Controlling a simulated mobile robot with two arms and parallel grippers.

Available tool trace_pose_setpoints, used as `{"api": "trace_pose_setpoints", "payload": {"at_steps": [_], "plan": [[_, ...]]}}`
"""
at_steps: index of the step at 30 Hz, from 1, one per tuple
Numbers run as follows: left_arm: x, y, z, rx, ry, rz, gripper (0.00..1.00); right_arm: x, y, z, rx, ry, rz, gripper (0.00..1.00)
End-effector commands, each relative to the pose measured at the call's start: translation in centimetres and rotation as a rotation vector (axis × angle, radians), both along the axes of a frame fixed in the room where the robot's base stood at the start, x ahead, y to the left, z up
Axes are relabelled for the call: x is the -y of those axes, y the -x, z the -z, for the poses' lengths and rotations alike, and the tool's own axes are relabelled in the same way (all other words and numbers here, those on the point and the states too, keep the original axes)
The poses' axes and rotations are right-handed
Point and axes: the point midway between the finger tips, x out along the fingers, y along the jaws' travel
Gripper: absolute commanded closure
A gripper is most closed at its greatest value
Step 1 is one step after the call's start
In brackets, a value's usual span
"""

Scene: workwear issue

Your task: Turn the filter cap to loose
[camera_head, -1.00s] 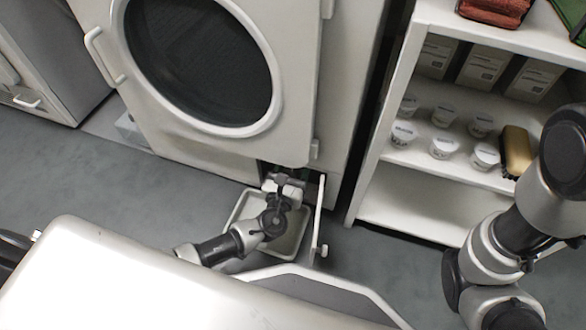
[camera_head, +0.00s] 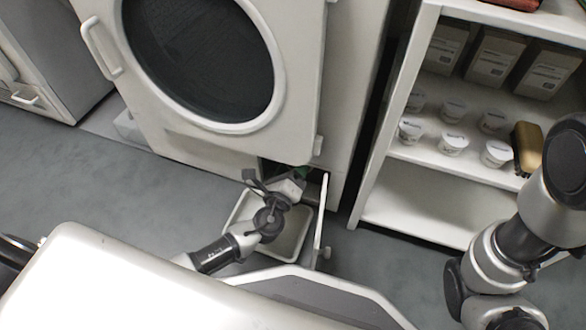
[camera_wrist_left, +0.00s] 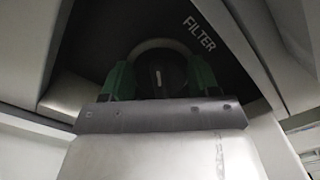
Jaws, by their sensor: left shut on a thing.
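The filter cap (camera_wrist_left: 158,72) is a dark round knob with a small pale upright mark, in a dark recess under the word FILTER in the left wrist view. My left gripper (camera_wrist_left: 160,80) has its green-padded fingers on both sides of the cap and is shut on it. In the head view the left gripper (camera_head: 301,175) reaches into the low opening of the white machine (camera_head: 215,146), and the cap is hidden there. My right arm shows at the right edge, but its gripper is out of view.
A small white flap (camera_head: 321,215) stands open right of my left wrist. A shallow pale tray (camera_head: 240,212) lies on the floor beneath it. A white shelf unit (camera_head: 400,208) with several tubs, boxes and a brush (camera_head: 527,148) stands at the right.

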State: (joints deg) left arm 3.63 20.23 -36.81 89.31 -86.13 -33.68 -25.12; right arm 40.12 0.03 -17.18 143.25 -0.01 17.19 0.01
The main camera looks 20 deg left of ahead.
Motion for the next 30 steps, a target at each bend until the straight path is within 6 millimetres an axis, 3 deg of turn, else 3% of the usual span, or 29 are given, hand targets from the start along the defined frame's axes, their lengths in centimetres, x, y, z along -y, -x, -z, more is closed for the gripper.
{"api": "trace_pose_setpoints", "payload": {"at_steps": [18, 30], "plan": [[-0.46, -0.17, 0.45, -0.016, 0.547, -0.005, 0.63, -0.02, -0.03, 0.00, -0.001, 0.000, 0.000, 0.67], [-0.53, -0.20, 0.62, -0.021, 0.730, -0.005, 0.63, -0.02, -0.03, 0.01, -0.001, 0.000, 0.000, 0.67]]}}
